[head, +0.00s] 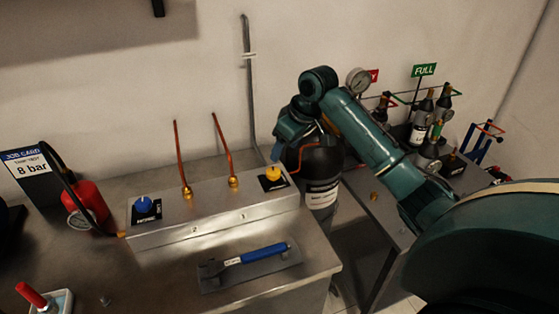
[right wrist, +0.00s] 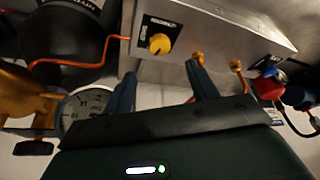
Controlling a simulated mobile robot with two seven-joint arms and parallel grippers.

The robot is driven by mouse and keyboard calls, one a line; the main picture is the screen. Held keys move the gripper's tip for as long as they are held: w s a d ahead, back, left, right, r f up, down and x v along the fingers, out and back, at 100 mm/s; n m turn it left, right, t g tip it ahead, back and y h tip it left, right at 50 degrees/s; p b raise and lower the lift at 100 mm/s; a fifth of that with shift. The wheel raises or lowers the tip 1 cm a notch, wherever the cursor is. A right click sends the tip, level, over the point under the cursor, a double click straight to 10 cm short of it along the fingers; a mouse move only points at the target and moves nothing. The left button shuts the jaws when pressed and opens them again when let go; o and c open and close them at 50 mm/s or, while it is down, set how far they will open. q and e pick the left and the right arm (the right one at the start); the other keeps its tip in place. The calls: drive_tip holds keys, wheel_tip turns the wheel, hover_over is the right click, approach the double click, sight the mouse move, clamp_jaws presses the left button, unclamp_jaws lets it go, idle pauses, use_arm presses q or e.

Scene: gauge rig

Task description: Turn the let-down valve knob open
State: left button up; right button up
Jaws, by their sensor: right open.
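A yellow knob (head: 272,173) sits on a black label plate at the right end of the grey metal manifold box (head: 215,213). A blue knob (head: 144,204) sits on a similar plate at the left end. The lettering on both plates is too small to read surely. My right gripper (head: 280,150) is just behind and above the yellow knob, apart from it. In the right wrist view, the gripper (right wrist: 163,85) is open and empty, and the yellow knob (right wrist: 160,44) shows beyond the gap between its fingers. My left gripper is not in view.
Two copper pipes (head: 178,155) rise from the box. A blue-handled tool (head: 258,254) lies on a grey tray in front. A red extinguisher-like bottle (head: 88,200) and job card (head: 30,170) stand left.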

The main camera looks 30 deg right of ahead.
drive_tip(key=v, duration=0.3)
drive_tip(key=shift+s+r, duration=0.15)
drive_tip(key=shift+r, duration=0.1)
drive_tip(key=m+g+h, duration=0.2)
drive_tip(key=m+h, duration=0.3)
drive_tip(key=m, duration=0.8)
approach(273, 171)
drive_tip(key=shift+t, duration=0.3)
drive_tip(key=x, duration=0.5)
drive_tip(key=p+x, duration=0.1)
drive_tip(key=x, duration=0.2)
drive_tip(key=shift+s+d+f, duration=0.15)
drive_tip(key=shift+s+f, duration=0.05)
drive_tip(key=shift+f, duration=0.15)
